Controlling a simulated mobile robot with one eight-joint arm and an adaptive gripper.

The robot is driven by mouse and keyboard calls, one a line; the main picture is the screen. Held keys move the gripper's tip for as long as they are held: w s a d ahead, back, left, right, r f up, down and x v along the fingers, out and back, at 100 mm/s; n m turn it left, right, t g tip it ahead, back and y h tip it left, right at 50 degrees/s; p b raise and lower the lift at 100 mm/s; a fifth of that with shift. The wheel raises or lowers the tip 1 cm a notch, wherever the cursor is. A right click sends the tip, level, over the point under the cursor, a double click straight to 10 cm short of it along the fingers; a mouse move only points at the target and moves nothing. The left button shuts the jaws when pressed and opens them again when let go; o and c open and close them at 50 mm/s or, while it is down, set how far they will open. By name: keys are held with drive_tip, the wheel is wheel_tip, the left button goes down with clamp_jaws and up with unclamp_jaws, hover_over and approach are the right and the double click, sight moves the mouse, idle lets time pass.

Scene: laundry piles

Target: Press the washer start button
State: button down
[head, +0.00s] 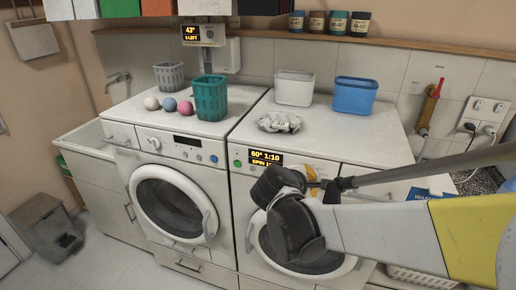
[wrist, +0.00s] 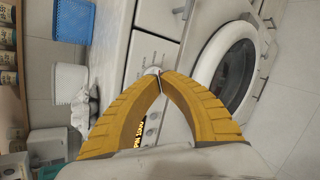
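The washer (head: 236,205) is the right of two white front loaders; its lit display (head: 265,157) reads 60° 1:10 with a SPIN line below. A round green button (head: 238,163) sits at the left end of its panel. I cannot read a start label. My gripper (head: 316,184) is in front of the washer's panel and door. In the wrist view, its yellow fingers (wrist: 157,74) meet at the tips, empty, with a round pale dial behind them. I cannot tell whether they touch it. The fingers hide part of the panel and display there; the green button is not visible there.
The left machine (head: 222,200) has a dial, display and blue button. On top stand a teal basket (head: 210,100), a grey basket (head: 169,76), crumpled grey cloth (head: 279,122), a white bin (head: 294,88) and a blue bin (head: 355,96).

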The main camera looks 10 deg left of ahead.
drive_tip(key=w+a+f+n+t, duration=0.2)
drive_tip(key=a+n, duration=0.2)
drive_tip(key=a, duration=0.5)
drive_tip(key=n+t+y+p, duration=0.25)
drive_tip(key=n+t, duration=0.25)
drive_tip(key=n, duration=0.6)
approach(235, 166)
drive_tip(key=s, duration=0.6)
drive_tip(key=shift+w+a, duration=0.1)
drive_tip(key=shift+a, duration=0.2)
drive_tip(key=w, duration=0.4)
drive_tip(key=w+d+b, duration=0.1)
drive_tip(key=w, duration=0.4)
drive_tip(key=w+b, duration=0.1)
drive_tip(key=w, duration=0.4)
drive_tip(key=shift+d, duration=0.15)
